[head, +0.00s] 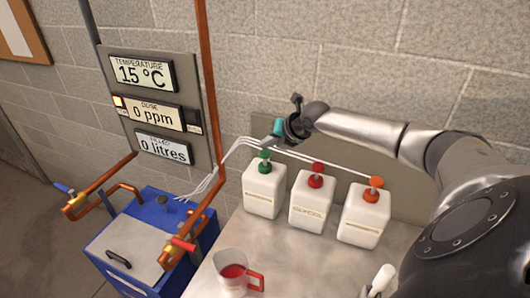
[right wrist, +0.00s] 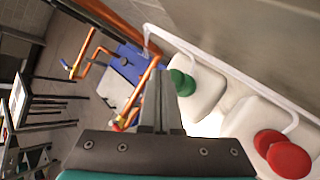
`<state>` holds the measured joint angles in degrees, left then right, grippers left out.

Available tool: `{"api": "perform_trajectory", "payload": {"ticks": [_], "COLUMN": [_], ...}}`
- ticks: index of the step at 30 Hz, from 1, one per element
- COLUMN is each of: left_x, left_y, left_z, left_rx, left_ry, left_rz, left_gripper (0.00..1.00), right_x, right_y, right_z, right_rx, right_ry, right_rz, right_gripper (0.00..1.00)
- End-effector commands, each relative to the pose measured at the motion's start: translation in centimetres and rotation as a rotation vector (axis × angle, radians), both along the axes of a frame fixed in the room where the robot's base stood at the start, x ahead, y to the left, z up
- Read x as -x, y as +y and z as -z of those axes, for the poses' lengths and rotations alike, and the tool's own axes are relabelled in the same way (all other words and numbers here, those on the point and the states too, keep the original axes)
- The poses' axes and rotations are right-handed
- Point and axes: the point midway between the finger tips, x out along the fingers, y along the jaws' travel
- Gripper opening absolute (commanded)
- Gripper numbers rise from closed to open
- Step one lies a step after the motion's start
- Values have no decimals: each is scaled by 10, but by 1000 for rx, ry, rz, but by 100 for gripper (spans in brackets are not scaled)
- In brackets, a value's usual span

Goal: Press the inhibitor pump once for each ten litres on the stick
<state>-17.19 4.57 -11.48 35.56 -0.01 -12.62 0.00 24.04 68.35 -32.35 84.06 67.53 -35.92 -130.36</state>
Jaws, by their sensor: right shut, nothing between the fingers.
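Three white pump bottles stand in a row on the counter. The left bottle (head: 264,190) has a green pump head (head: 265,155), the middle one (head: 312,200), marked GLYCOL, a red head (head: 316,175), and the right one (head: 363,214) an orange head (head: 375,184). The other labels are too small to read, so I cannot tell which is the inhibitor. My right gripper (head: 275,136) is shut and empty, just above the green head. In the right wrist view, the shut fingers (right wrist: 160,100) appear beside the green head (right wrist: 181,83); contact is unclear. No stick can be identified for certain. My left gripper is out of view.
A wall panel has displays reading 15 °C (head: 141,73), 0 ppm (head: 152,114) and 0 litres (head: 163,149). A blue tank (head: 125,275) with copper pipes stands left. A jug with red liquid (head: 233,275) is in front. Thin white tubes run behind the bottles.

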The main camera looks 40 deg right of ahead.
Motion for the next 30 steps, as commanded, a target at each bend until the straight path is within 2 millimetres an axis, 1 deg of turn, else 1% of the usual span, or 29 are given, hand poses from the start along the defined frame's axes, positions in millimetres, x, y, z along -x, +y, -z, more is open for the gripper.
{"api": "perform_trajectory", "payload": {"ticks": [6,17,30], "left_x": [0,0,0], "left_y": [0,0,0], "left_z": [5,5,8], "left_rx": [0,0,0], "left_ry": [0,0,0], "left_rz": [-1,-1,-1], "left_gripper": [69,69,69], "right_x": [0,0,0], "right_y": [0,0,0], "right_z": [8,8,14], "right_rx": [0,0,0], "right_ry": [0,0,1], "right_rz": [0,0,-1], "right_gripper": [0,0,0]}}
